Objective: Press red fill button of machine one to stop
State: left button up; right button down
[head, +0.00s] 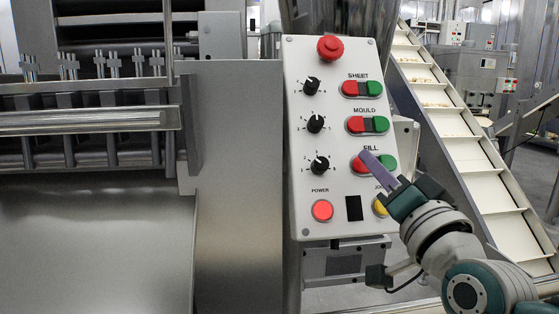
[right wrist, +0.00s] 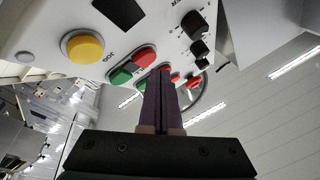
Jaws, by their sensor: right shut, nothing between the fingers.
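The white control panel (head: 335,215) of the machine faces me. Its FILL row has a red button (head: 358,164) and a green button (head: 388,162) side by side. My right gripper (head: 366,156) reaches in from the lower right, with its purple fingers closed and empty. In the head view the fingertips overlap the upper right of the red fill button; I cannot tell whether they touch. In the right wrist view the shut fingers (right wrist: 162,72) point at the panel, and the red fill button (right wrist: 145,57) shows beside their tips. My left gripper is out of view.
SHEET (head: 350,88) and MOULD (head: 355,124) red buttons sit above, with a red emergency stop (head: 330,47) at the top. The red POWER button (head: 322,210) and yellow JOG button (head: 380,208) are below. A conveyor (head: 455,125) slopes down on the right.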

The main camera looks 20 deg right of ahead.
jog(key=shift+f, duration=0.1)
jog(key=shift+w+d+f+b, duration=0.1)
jog(key=shift+w+f+b, duration=0.05)
jog(key=shift+w+b, duration=0.2)
jog(key=shift+w+d+f+b, duration=0.1)
jog(key=shift+w+f+b, duration=0.15)
jog(key=shift+w+b, duration=0.1)
dwell(0.6)
jog(key=shift+s, duration=0.1)
jog(key=shift+s+r+p, duration=0.4)
jog(key=shift+r+p, duration=0.1)
jog(key=shift+p, duration=0.35)
jog(key=shift+s+a, duration=0.2)
